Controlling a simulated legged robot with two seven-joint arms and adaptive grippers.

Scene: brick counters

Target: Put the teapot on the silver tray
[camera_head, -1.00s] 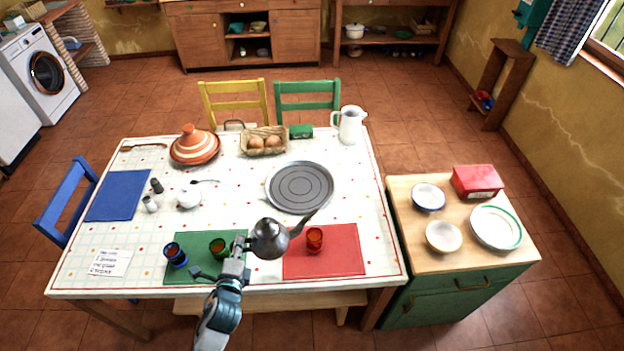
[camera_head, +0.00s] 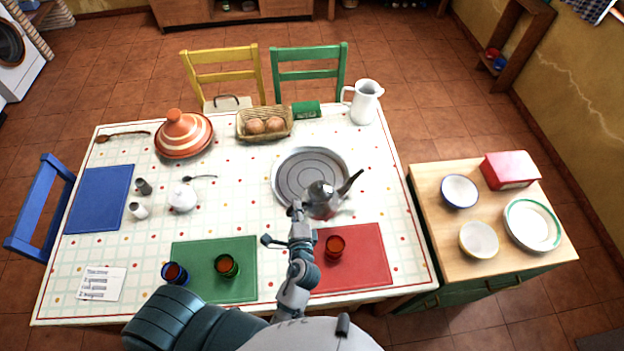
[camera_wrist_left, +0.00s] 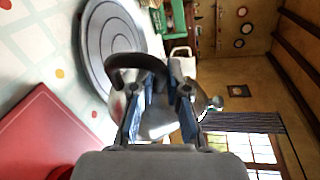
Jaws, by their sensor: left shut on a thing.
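The silver teapot (camera_head: 322,198) is held by my left gripper (camera_head: 298,207), which is shut on its dark handle (camera_wrist_left: 135,62). In the head view the teapot overlaps the lower right rim of the round silver tray (camera_head: 310,163), its spout pointing to the upper right. In the left wrist view the teapot body (camera_wrist_left: 158,118) shows behind the fingers, with the tray (camera_wrist_left: 108,38) beyond to the upper left. The teapot appears raised; its exact height above the tray is unclear. The tray carries nothing else. My right gripper is not in view.
A red mat (camera_head: 365,265) with a red glass (camera_head: 334,247) lies at the front right. A green mat (camera_head: 238,283) holds a green glass (camera_head: 227,265).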

